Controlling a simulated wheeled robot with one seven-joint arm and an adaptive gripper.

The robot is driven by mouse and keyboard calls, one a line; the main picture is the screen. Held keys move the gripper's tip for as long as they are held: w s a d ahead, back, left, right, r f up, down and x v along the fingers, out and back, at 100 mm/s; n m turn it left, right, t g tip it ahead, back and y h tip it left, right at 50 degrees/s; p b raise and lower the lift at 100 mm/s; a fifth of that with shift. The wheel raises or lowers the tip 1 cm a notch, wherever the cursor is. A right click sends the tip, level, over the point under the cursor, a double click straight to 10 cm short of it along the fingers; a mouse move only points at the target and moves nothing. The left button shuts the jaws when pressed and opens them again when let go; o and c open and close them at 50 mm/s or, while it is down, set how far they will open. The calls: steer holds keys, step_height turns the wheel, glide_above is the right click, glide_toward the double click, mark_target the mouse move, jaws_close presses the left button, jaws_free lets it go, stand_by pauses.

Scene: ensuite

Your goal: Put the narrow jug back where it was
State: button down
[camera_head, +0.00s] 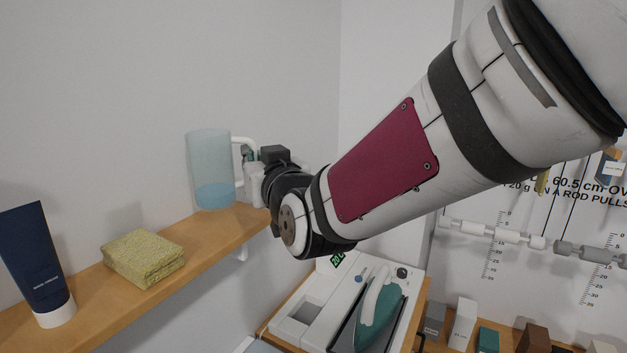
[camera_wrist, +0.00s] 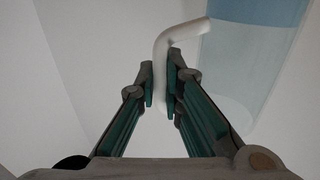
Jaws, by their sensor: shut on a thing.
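The narrow jug (camera_head: 209,160) is a tall, see-through blue cylinder with a white handle and some blue liquid low in it. It looks upright at the right end of the wooden shelf (camera_head: 95,289). I cannot tell whether its base touches the shelf or hangs just above it. My gripper (camera_head: 249,168) is to the right of the jug, shut on its handle. In the wrist view my gripper's fingers (camera_wrist: 160,82) close around the white handle, and the jug's clear wall (camera_wrist: 238,75) shows at the right. My arm hides the area behind it.
A yellow-green folded cloth (camera_head: 143,258) and a dark blue tube (camera_head: 38,263) stand on the shelf to the left. Bare shelf lies between cloth and jug. The wall is close behind. A machine with a teal iron (camera_head: 378,319) is below right.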

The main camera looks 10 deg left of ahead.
steer(key=shift+f+b, duration=0.45)
steer(key=shift+f, duration=1.3)
steer(key=shift+f, duration=0.1)
steer(key=shift+f, duration=0.1)
steer(key=c, duration=1.7)
jaws_free()
